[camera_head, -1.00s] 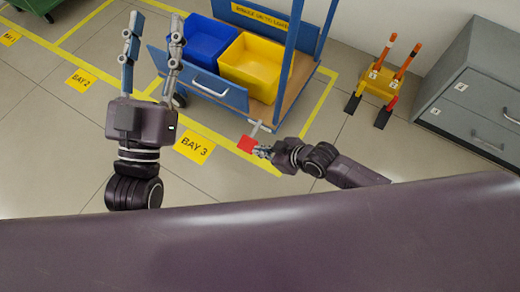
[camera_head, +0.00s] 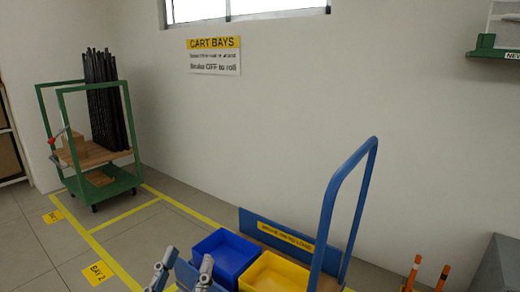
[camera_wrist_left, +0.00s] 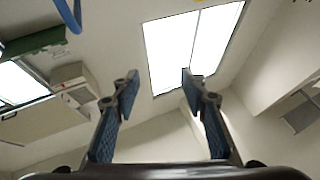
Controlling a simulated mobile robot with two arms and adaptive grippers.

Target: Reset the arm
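My left gripper (camera_head: 182,270) shows at the bottom of the head view, in front of the blue cart. Only its fingers show there, pointing up and spread apart. In the left wrist view the left gripper (camera_wrist_left: 160,88) is open, with its two fingers wide apart and nothing between them. That view looks up at the ceiling and a bright light panel (camera_wrist_left: 190,45). My right gripper is not in either view now.
The blue cart (camera_head: 361,190) holds a blue bin (camera_head: 226,258) and a yellow bin (camera_head: 275,273). A green cart (camera_head: 47,125) with dark rods (camera_head: 106,100) stands at the back left. Orange-tipped posts (camera_head: 413,270) and a grey cabinet (camera_head: 497,268) are at the lower right. Floor at left is clear.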

